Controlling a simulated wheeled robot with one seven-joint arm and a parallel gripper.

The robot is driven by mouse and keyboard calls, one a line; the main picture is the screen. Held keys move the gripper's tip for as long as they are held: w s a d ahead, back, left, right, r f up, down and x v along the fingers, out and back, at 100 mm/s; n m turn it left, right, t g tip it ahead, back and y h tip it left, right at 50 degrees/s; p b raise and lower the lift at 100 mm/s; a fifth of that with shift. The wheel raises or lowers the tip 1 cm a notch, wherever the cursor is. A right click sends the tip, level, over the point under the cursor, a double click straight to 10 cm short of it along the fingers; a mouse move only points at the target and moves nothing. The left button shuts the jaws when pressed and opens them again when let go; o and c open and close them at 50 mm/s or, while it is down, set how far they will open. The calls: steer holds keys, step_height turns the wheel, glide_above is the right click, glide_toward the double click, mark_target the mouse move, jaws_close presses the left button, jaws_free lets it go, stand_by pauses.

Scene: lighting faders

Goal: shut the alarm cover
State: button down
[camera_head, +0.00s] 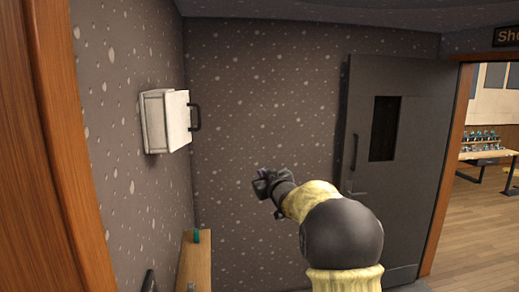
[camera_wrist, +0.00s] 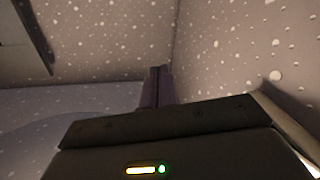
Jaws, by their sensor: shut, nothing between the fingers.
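The white alarm box (camera_head: 152,124) is mounted on the speckled left wall in the head view. Its white cover (camera_head: 177,121), with a dark handle (camera_head: 195,118), stands out from the wall at an angle, so it looks open; how far is hard to tell. My gripper (camera_head: 260,187) is to the right of and below the cover, clear of it, in open air. In the wrist view my gripper's fingers (camera_wrist: 156,86) are together with nothing between them. The alarm box and cover cannot be made out in the wrist view.
A wooden ledge (camera_head: 196,265) with a small teal item (camera_head: 196,236) runs low along the left wall. A grey door (camera_head: 416,140) stands at the right, by an opening to a wooden-floored room. The air between my gripper and the cover looks free.

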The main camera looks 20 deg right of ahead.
steer(key=s+a+f+m+g+h+b, duration=0.1)
steer(key=s+a+f+m+g+b, duration=0.3)
steer(key=s+f, duration=0.95)
steer(key=s+a+f+g+h+b, duration=0.1)
steer(key=s+f+g, duration=0.6)
steer(key=s+f, duration=0.7)
steer(key=s+a+f+g+b, duration=0.1)
steer(key=s+f+g, duration=0.1)
steer(key=s, duration=0.4)
steer(key=s+a+f+g, duration=0.1)
steer(key=s+f+g, duration=0.1)
steer(key=s+f, duration=0.3)
steer(key=shift+s+a+f+b, duration=0.15)
steer(key=shift+s+f+b, duration=0.2)
steer(key=shift+s, duration=0.9)
steer(key=shift+s, duration=0.1)
